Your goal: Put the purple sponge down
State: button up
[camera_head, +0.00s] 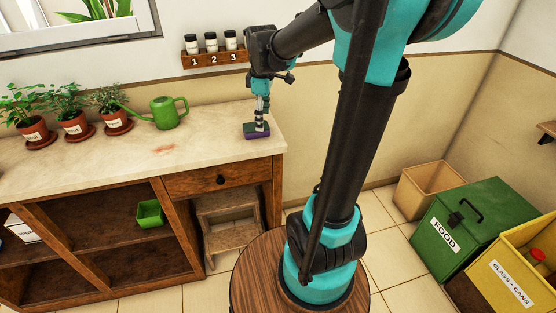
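The purple sponge (257,134), with a dark green top layer, is at the right end of the pale countertop (190,143). My gripper (259,124) points down with its fingertips at the top of the sponge. The fingers are small here and look close together on the sponge. I cannot tell for certain whether the sponge rests on the counter or hangs slightly above it.
A green watering can (168,113) and potted plants (73,124) stand left on the counter. A small rack with numbered jars (212,56) hangs behind. A reddish stain (164,149) marks the countertop. The green FOOD bin (460,222) stands at right.

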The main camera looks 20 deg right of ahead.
jog(key=s+d+f+m+t, duration=0.2)
jog(key=s+f+m+t, duration=0.1)
jog(key=s+f+m, duration=1)
jog(key=s, duration=0.3)
jog(key=shift+s+d+f, duration=0.25)
jog(key=shift+s+f, duration=0.05)
jog(key=shift+s, duration=0.1)
jog(key=shift+o, duration=0.4)
jog(key=shift+o, duration=0.2)
jog(key=shift+w+r, duration=0.2)
jog(key=shift+w, duration=0.05)
jog(key=n+g+h, duration=0.4)
jog(key=n+h, duration=0.1)
jog(key=n, duration=1.3)
send_near(254, 126)
jog(key=shift+y, duration=0.3)
jog(key=x, duration=1)
jog(key=shift+d+r, duration=0.1)
jog(key=shift+d, duration=0.25)
